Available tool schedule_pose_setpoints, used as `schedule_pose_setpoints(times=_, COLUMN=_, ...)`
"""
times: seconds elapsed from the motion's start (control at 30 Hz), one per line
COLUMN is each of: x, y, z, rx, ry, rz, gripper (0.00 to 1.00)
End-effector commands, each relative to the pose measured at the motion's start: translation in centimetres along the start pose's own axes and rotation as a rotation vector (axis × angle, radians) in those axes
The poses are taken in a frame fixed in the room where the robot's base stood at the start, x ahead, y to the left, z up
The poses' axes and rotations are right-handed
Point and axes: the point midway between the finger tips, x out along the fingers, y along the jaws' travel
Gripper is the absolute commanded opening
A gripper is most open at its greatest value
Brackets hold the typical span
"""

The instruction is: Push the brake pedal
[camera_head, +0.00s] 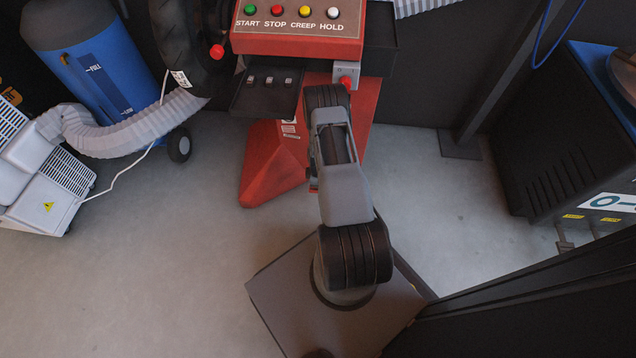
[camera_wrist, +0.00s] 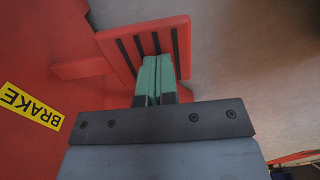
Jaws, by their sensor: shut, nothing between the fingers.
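The brake pedal (camera_wrist: 172,35) is a red plate with dark stripes, at the upper middle of the wrist view. It joins the red machine body by a short red arm. A yellow BRAKE label (camera_wrist: 31,106) is on the body at the left. My gripper (camera_wrist: 153,62) shows green fingertips pressed together, with nothing between them. The fingertips overlap the lower part of the pedal in the picture; I cannot tell whether they touch it. In the head view my arm hides my gripper and the pedal.
The red machine stand (camera_head: 272,165) carries a panel of coloured buttons (camera_head: 292,12) and a black tray (camera_head: 268,98). A blue tank (camera_head: 85,55) and a grey hose (camera_head: 130,125) are at the left. Floor at lower left is clear.

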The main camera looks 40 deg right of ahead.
Motion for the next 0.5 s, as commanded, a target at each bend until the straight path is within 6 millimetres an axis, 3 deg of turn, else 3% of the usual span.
schedule_pose_setpoints(times=0.17, x=0.4, y=-0.1, z=0.0, rx=0.0, ry=0.0, rz=-0.001, gripper=0.0)
schedule_pose_setpoints(times=0.4, x=3.8, y=-0.4, z=0.0, rx=0.0, ry=-0.001, rz=-0.003, gripper=0.0)
schedule_pose_setpoints(times=0.5, x=4.2, y=-0.5, z=0.0, rx=0.0, ry=-0.001, rz=-0.003, gripper=0.0)
